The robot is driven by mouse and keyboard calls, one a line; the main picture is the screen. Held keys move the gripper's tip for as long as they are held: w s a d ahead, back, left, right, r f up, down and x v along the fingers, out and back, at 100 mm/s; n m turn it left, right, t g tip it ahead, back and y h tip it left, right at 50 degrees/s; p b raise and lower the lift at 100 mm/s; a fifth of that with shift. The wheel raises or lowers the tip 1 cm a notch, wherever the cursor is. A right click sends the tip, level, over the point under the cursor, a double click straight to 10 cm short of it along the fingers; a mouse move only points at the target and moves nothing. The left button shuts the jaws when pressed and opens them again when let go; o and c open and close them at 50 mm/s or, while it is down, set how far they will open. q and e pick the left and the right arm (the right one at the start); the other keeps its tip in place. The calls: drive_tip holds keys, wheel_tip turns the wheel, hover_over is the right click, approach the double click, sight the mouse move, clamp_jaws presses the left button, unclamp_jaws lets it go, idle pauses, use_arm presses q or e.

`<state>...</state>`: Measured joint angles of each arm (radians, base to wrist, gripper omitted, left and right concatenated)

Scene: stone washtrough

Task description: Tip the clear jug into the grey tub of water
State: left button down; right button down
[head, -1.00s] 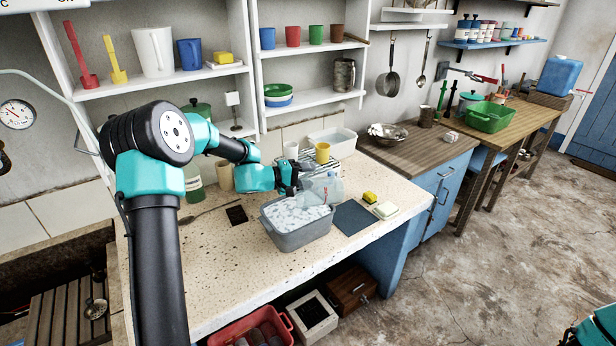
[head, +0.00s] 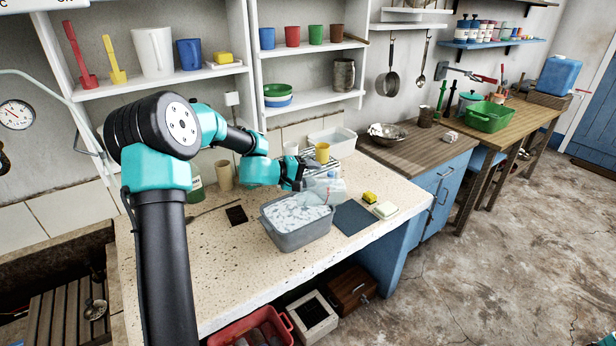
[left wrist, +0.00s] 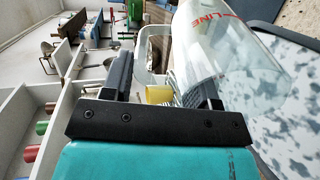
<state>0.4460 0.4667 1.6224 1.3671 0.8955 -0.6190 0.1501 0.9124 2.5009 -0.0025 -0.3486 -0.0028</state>
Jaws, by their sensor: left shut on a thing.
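The clear jug (head: 334,188) is held in the air at the back right corner of the grey tub. Red lettering shows on its side in the left wrist view (left wrist: 213,40). It looks tilted, with one end over the water. The grey tub (head: 300,238) stands on the speckled counter, filled with pale, rippled water that also shows in the left wrist view (left wrist: 285,135). My left gripper (head: 306,180) is shut on the jug, on its handle side; the exact contact is partly hidden. My right gripper is out of view.
A dark blue mat (head: 354,217) lies right of the tub, with a yellow sponge (head: 370,197) and a pale green-white block (head: 385,210) beyond. Behind the jug are a yellow cup (head: 322,152) and a white basin (head: 334,139). The counter left of the tub is mostly clear.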

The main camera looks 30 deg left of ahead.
use_arm(q)
drive_tip(key=shift+w+d+r+g+y, duration=0.75)
drive_tip(key=shift+w+d+g+y, duration=0.05)
drive_tip(key=shift+w+g, duration=0.2)
